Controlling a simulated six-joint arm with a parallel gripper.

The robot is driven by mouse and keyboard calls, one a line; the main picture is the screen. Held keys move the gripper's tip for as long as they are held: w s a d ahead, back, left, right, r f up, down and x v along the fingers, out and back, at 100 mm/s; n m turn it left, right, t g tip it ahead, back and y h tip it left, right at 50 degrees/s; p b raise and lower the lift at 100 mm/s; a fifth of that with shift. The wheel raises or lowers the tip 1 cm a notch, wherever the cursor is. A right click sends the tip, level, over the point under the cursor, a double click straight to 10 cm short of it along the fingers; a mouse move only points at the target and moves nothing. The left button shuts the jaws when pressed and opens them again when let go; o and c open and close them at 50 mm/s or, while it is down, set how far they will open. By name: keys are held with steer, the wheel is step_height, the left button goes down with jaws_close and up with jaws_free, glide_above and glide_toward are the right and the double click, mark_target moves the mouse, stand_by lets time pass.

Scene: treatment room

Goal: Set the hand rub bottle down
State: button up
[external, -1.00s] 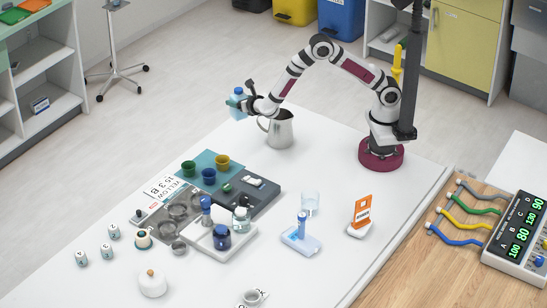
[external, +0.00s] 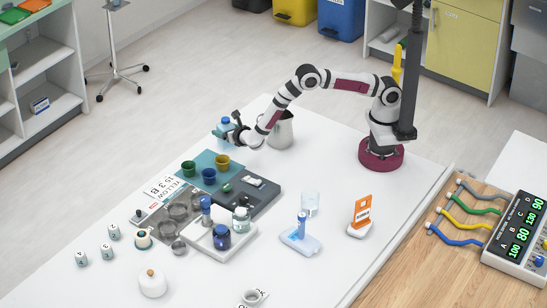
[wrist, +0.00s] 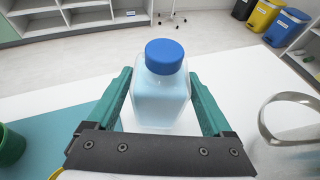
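The hand rub bottle (external: 224,126) is clear with pale blue liquid and a blue cap. It is upright near the far left edge of the white table. In the wrist view the bottle (wrist: 161,98) stands between the two green fingers of my gripper (wrist: 160,108), which lie close against its sides. My gripper (external: 229,134) is shut on it. The bottle's base is low over the table; I cannot tell whether it touches the top.
A metal jug (external: 281,132) stands just right of the gripper; its handle (wrist: 285,120) shows in the wrist view. A teal mat (external: 203,160) with green, blue and yellow cups (external: 222,161) lies in front.

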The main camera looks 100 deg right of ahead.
steer(key=shift+o, duration=0.8)
steer(key=shift+r, duration=0.2)
steer(key=v, duration=1.2)
steer(key=s+d+r+m+g+y, duration=0.1)
steer(key=s+r+m+g, duration=0.1)
steer(key=s+r+m, duration=0.3)
steer(key=s+d+r+m+g+y, duration=0.15)
steer(key=s+m, duration=0.25)
steer(key=s, duration=0.4)
steer(key=s+d+r+m+g+y, duration=0.1)
steer(key=s+r+m+g+y, duration=0.1)
steer(key=s+r+m+g, duration=0.25)
steer(key=s+a+m+t+y, duration=0.1)
steer(key=s+a+m+y, duration=0.4)
steer(key=s, duration=0.4)
steer(key=s+a+r+m+t+y, duration=0.1)
steer(key=s+a+m+y, duration=0.3)
steer(key=s+a+m, duration=0.3)
steer(key=s+m, duration=0.2)
steer(key=s, duration=0.1)
steer(key=shift+s+a+r+t+y, duration=0.2)
steer(key=shift+s+a+t+y, duration=0.15)
steer(key=shift+t, duration=0.05)
steer(key=shift+m, duration=0.25)
